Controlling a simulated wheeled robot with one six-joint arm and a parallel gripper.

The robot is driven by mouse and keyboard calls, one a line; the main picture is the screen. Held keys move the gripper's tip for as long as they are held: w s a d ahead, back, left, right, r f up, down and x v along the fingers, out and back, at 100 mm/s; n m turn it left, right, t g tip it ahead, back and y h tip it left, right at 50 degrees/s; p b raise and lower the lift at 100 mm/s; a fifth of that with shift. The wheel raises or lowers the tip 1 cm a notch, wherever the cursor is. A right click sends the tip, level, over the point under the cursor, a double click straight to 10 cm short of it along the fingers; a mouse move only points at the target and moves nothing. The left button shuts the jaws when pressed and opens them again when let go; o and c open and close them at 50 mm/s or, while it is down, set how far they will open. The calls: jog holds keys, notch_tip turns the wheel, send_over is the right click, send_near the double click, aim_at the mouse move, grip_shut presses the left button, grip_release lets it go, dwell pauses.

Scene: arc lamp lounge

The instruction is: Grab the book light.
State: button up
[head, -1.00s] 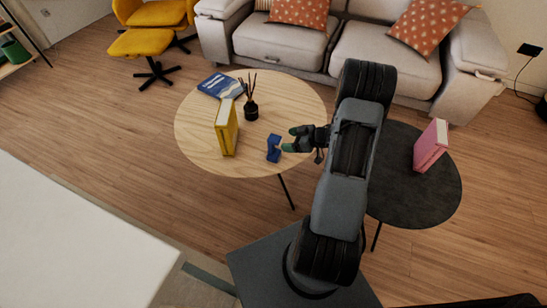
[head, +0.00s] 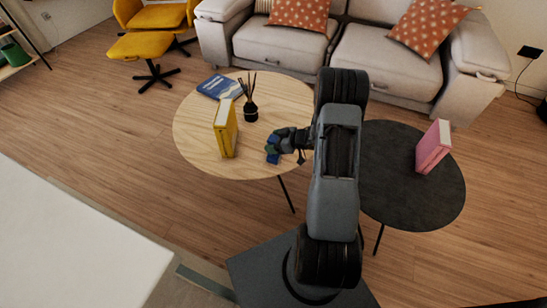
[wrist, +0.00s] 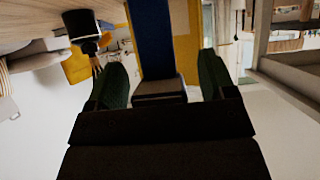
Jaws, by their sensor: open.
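The small blue book light (head: 272,159) stands near the front edge of the round wooden table (head: 200,160). My gripper (head: 279,148) is at it from the right and partly hides it in the head view. In the wrist view the blue book light (wrist: 150,40) appears between the two green-padded fingers of my gripper (wrist: 158,85). The fingers are apart, with a gap visible on each side of it.
A yellow book (head: 226,128) stands upright left of the book light. A black reed diffuser (head: 250,110) and a blue book (head: 221,86) are behind on the table. A pink book (head: 433,146) stands on the dark round table (head: 400,190).

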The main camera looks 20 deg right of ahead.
jog(key=shift+c, duration=0.2)
jog(key=c, duration=1.3)
jog(key=shift+r, duration=0.15)
